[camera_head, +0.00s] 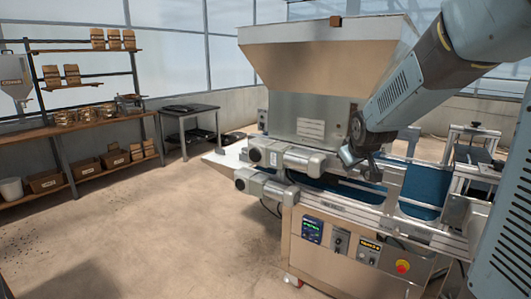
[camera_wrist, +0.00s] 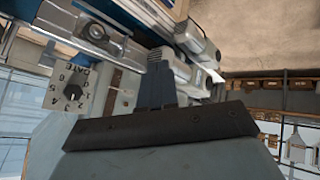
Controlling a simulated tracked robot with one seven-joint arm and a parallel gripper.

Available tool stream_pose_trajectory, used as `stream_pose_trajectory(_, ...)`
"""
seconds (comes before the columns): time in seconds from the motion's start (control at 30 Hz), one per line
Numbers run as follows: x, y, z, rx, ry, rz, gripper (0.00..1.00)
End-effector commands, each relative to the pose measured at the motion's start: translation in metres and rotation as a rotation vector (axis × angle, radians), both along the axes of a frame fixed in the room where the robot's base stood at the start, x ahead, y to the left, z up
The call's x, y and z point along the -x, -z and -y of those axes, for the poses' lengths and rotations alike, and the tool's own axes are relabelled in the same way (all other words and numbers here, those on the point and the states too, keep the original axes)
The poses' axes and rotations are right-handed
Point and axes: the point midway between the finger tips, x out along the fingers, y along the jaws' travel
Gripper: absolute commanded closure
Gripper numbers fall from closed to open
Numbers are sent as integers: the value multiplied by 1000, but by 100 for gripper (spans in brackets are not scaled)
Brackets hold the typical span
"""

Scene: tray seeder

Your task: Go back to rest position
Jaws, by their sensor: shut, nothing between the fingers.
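My arm reaches in from the upper right in the head view. My gripper (camera_head: 374,173) points down beside the lower right of the seeder's metal hopper (camera_head: 325,62), above the blue conveyor belt (camera_head: 420,190). It is small and dark there; its fingers show close together in the wrist view (camera_wrist: 156,82), shut and empty.
The seeder's front panel (camera_head: 340,243) carries a display and a red stop button (camera_head: 402,266). Motors (camera_head: 285,157) stick out on its left. Shelves (camera_head: 75,128) with boxes and a dark table (camera_head: 190,109) stand behind. The floor at left (camera_head: 130,220) is clear.

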Motion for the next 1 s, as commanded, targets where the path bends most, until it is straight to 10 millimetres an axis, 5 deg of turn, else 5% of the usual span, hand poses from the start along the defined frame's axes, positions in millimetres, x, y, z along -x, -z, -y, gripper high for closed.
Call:
stream_pose_trajectory(0.4, 130, -46, -4, -116, 159, -95, 100)
stream_pose_trajectory(0.8, 253, -54, -10, -244, 295, -196, 100)
stream_pose_trajectory(1.0, 289, -51, -13, -280, 332, -230, 100)
